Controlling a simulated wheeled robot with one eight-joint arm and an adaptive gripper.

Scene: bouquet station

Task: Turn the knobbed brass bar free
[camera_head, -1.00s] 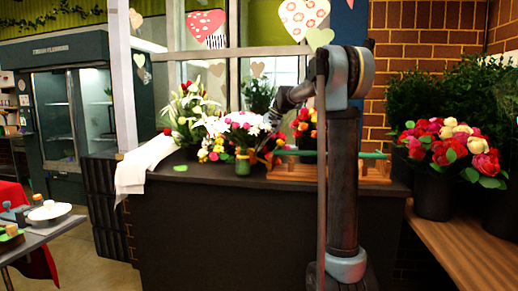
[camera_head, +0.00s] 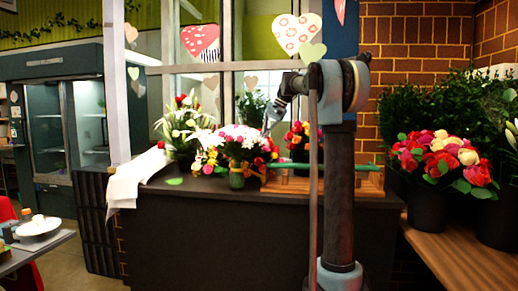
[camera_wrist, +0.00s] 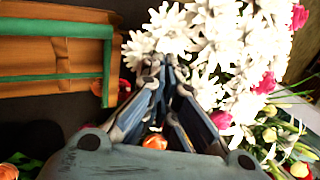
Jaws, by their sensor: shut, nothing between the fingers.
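I cannot make out a knobbed brass bar in either view. A wooden rack with a long green bar (camera_head: 350,167) stands on the dark counter, partly behind my arm. In the wrist view, the wooden rack (camera_wrist: 52,48) and its green strips fill the upper left. My gripper (camera_wrist: 168,75) is shut and empty, its fingertips close together in front of white flowers. In the head view, my gripper (camera_head: 270,120) is small, above and beside the white bouquet (camera_head: 235,143). I cannot tell whether it touches the blossoms.
Buckets of red and cream flowers (camera_head: 440,160) stand on a wooden bench at right. The counter front is clear.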

